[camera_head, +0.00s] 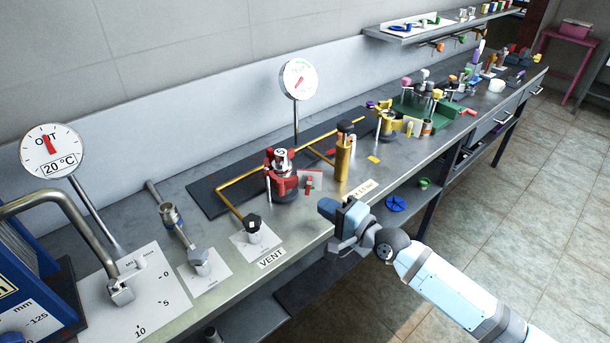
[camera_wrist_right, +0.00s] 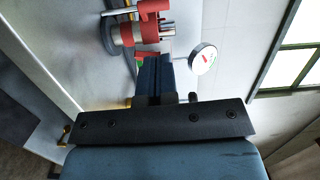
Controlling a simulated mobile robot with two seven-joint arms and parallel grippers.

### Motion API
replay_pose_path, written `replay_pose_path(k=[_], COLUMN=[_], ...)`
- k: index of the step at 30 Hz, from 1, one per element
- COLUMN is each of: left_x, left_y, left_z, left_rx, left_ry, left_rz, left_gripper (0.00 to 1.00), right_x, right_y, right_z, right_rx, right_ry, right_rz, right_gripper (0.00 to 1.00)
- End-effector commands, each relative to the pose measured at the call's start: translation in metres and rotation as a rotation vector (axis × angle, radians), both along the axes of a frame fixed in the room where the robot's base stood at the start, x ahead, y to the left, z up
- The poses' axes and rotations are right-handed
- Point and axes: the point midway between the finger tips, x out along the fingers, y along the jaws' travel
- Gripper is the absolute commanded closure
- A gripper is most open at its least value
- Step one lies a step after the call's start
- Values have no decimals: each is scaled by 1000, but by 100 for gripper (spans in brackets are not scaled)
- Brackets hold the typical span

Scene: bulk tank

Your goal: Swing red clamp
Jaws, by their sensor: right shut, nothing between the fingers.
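The red clamp (camera_head: 270,172) sits around a silver cylindrical fitting on the steel workbench, left of the brass cylinder. In the right wrist view the red clamp (camera_wrist_right: 140,32) shows near the top, just beyond the fingers, turned sideways. My right gripper (camera_head: 328,208) is at the bench's front edge, in front of and to the right of the clamp, apart from it. In the right wrist view its dark fingers (camera_wrist_right: 153,62) are together with nothing between them. My left gripper is in neither view.
A brass cylinder (camera_head: 342,160) stands between my right gripper and the back wall. A round gauge (camera_head: 299,79) on a post rises behind the clamp. A black-knobbed vent valve (camera_head: 254,230) is at front left. Several coloured fittings crowd the bench's far end.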

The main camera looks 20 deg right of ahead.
Motion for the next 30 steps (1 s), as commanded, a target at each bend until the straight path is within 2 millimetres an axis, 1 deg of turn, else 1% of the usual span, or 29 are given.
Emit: replay_pose_path(k=[2,5,8,15,21,25,30], left_x=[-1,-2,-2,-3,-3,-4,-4], left_y=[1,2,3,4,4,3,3], left_z=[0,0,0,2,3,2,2], left_rx=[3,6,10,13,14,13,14], left_ry=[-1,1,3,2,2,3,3], left_rz=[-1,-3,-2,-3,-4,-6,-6], left_gripper=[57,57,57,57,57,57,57], right_x=[-2,1,13,51,75,82,84], right_y=[0,2,8,30,44,49,50], right_z=[0,0,1,1,0,0,0], right_rx=[30,46,46,43,43,43,42], right_ry=[18,25,24,23,24,24,24], right_rz=[8,11,10,10,10,10,10], right_gripper=[100,100,100,100,100,100,100])
